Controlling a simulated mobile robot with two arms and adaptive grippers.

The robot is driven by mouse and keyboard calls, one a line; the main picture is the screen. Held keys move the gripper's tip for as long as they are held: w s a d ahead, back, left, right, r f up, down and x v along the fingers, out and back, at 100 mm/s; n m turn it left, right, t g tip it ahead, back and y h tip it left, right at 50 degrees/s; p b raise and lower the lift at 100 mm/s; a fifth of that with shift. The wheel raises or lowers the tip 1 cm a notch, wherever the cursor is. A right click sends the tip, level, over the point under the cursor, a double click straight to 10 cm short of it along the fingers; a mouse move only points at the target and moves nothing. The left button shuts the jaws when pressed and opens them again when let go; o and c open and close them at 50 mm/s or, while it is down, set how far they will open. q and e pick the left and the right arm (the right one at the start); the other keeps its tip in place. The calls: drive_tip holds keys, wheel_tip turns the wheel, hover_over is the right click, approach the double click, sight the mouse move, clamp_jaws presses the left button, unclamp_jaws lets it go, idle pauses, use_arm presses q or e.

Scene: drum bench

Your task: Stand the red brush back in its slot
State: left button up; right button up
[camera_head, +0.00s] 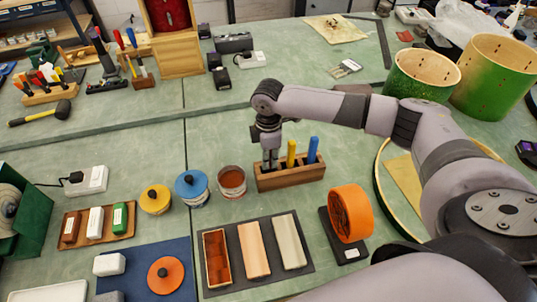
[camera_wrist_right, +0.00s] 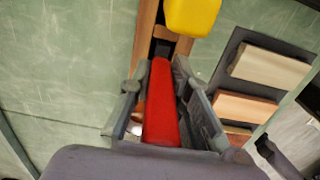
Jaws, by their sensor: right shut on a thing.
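The red brush (camera_wrist_right: 162,105) lies between the fingers of my right gripper (camera_wrist_right: 165,110) in the right wrist view. The gripper is shut on it. In the head view my right gripper (camera_head: 269,158) points down at the left end of the wooden slotted block (camera_head: 290,178) and hides the brush. The block also shows in the right wrist view (camera_wrist_right: 147,38), with a dark slot near the far end of the red handle. I cannot tell whether the brush is inside the slot. My left gripper is not in view.
The yellow brush (camera_head: 291,152) and blue brush (camera_head: 312,149) stand in the block, right of my gripper. An open tin (camera_head: 232,183) and a blue-lidded tin (camera_head: 192,188) stand close on the left. An orange roll (camera_head: 350,213) and dark sample tray (camera_head: 233,250) are in front.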

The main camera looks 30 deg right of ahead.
drive_tip(key=shift+f+b, duration=0.35)
drive_tip(key=shift+f, duration=0.75)
drive_tip(key=o, duration=0.9)
drive_tip(key=shift+o, duration=0.2)
